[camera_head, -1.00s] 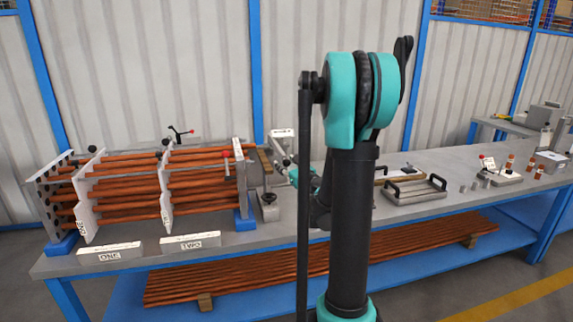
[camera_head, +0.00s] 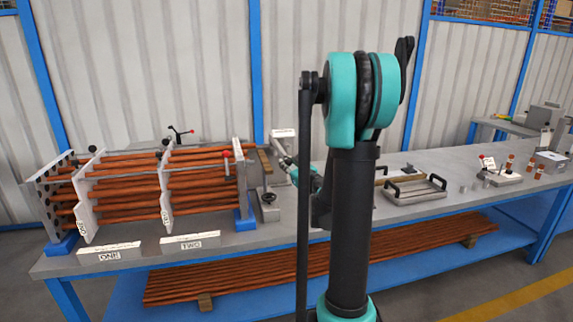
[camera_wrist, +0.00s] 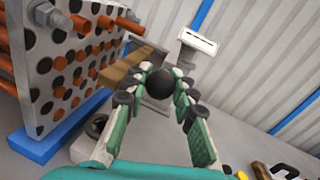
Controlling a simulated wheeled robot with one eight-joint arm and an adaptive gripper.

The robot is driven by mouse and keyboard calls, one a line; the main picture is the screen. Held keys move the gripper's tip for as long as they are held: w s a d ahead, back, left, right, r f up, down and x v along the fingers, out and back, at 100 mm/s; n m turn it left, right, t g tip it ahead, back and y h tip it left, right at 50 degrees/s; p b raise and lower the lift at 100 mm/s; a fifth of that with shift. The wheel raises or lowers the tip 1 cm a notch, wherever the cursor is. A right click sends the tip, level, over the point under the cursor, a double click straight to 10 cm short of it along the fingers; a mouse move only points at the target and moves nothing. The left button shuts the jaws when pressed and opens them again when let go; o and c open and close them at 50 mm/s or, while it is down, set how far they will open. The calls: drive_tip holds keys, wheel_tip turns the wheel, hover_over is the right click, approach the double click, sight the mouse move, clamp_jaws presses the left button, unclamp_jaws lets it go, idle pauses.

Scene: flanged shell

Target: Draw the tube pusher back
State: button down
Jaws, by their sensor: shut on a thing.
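The tube pusher's black ball knob (camera_wrist: 159,84) sits between the fingers of my gripper (camera_wrist: 162,90) in the wrist view, and the fingers are shut on it. The fingers hide part of the pusher behind the knob. In the head view my gripper (camera_head: 284,160) is at the right of the shell's drilled end plate, beside the pusher stand (camera_head: 270,205). The knob is too small to make out there. The drilled plate (camera_wrist: 60,75) fills the left of the wrist view, with several copper tubes (camera_wrist: 80,24) sticking out of it.
A wooden bar (camera_wrist: 126,68) lies between the plate and my gripper. A white sign (camera_wrist: 198,41) stands behind. The flanged shell with long copper tubes (camera_head: 120,185) fills the bench's left. A handled tray (camera_head: 415,192) stands to the right.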

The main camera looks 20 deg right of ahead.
drive_tip(key=d, duration=0.5)
drive_tip(key=shift+d, duration=0.1)
drive_tip(key=c, duration=1.2)
unclamp_jaws()
drive_tip(key=s, duration=0.4)
drive_tip(key=s+d, duration=0.1)
drive_tip(key=s, duration=0.3)
drive_tip(key=s+d, duration=0.1)
drive_tip(key=s, duration=0.2)
drive_tip(key=shift+s+d, duration=0.2)
drive_tip(key=shift+s, duration=0.2)
